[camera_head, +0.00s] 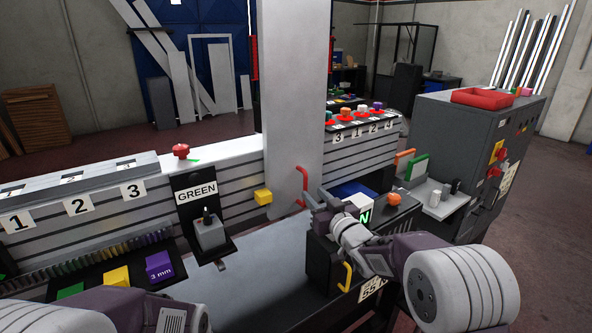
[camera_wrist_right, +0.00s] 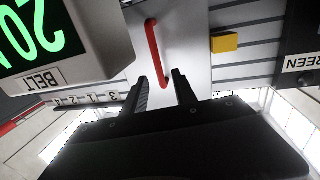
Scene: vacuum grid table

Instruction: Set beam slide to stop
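The beam slide (camera_head: 291,100) is a tall pale upright in the middle of the head view, standing across the grey striped rail. Its red handle (camera_head: 302,189) sits low on its right side; the handle also shows in the right wrist view (camera_wrist_right: 153,48). A yellow block (camera_head: 263,197), perhaps the stop, is on the rail just left of the upright; it also shows in the right wrist view (camera_wrist_right: 225,43). My right gripper (camera_head: 314,201) is open at the red handle, whose end appears between its fingers; contact cannot be told. My left gripper is out of view.
A dark box with a green display (camera_head: 365,215) and orange knob (camera_head: 394,199) stands close by my right gripper. A lever unit labelled GREEN (camera_head: 208,232) is on the left. The grey bed (camera_head: 265,270) in front is clear.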

